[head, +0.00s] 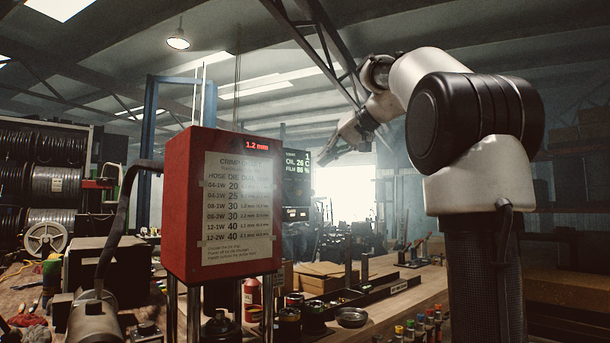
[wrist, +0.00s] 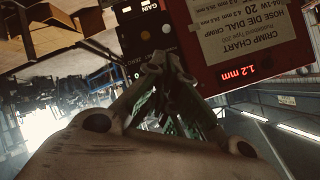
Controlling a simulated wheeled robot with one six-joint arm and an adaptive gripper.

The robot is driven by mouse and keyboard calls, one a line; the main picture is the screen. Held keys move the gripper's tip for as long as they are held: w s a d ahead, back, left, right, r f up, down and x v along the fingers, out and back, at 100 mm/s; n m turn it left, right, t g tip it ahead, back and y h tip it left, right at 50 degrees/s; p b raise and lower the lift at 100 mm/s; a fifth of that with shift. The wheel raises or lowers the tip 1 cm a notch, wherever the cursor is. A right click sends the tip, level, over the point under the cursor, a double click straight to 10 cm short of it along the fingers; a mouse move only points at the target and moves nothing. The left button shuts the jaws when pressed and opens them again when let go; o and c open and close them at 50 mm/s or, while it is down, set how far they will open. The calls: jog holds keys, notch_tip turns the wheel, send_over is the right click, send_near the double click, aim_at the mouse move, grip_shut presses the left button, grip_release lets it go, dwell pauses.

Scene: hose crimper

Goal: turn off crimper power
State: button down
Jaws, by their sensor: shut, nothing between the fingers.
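The crimper's red box (head: 222,205) stands left of centre in the head view, with a paper crimp chart on its face and a red 1.2 mm readout. In the wrist view the red box (wrist: 195,40) shows upside down at the upper right. Beside it there is a dark panel (wrist: 140,42) with small round controls and GAIN and ZERO labels. I cannot tell which control is the power switch. My gripper (head: 335,146) is in the air to the right of the box. In the wrist view my gripper (wrist: 163,62) is shut and empty, its tips overlapping the panel's edge in the picture; contact cannot be judged.
A dark screen with green and white text (head: 297,178) stands just right of the red box. A thick dark hose (head: 122,215) curves at its left. Bottles, cans and a tool rail crowd the workbench (head: 385,310). Spools (head: 57,181) fill the left rack.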

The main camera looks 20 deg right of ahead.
aim_at(292, 190)
jog(key=x, duration=1)
jog(key=shift+s+d+f+t+y, duration=0.1)
jog(key=shift+s+f+t+y, duration=0.15)
jog(key=shift+t, duration=0.35)
jog(key=shift+s+d+f+t+y, duration=0.15)
jog(key=shift+s+t, duration=0.1)
jog(key=shift+t, duration=0.35)
jog(key=shift+f, duration=0.1)
jog(key=shift+s+f, duration=0.35)
jog(key=shift+f, duration=0.2)
